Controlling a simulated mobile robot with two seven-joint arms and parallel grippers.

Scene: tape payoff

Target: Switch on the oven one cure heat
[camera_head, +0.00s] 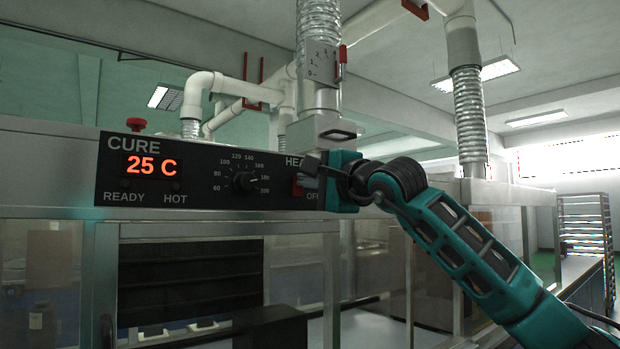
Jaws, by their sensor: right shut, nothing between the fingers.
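The black cure panel (215,203) faces me, with a lit display (151,166) reading 25 C. The READY and HOT lamps below the display look dark. A round dial (245,182) with a scale from 60 to 200 sits mid-panel. At the panel's right end is the heat switch (298,187), of which a red part shows. My right gripper (309,166) is shut and empty, right at the switch, and hides most of it and part of its lettering. I cannot tell whether it touches the switch, or which way the switch is set. My left gripper is out of view.
A red mushroom button (136,125) stands on top of the housing. A duct (321,100) with a red-handled damper (341,62) rises just above my right gripper. Glazed openings lie below the panel. A tray rack (585,235) stands far right.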

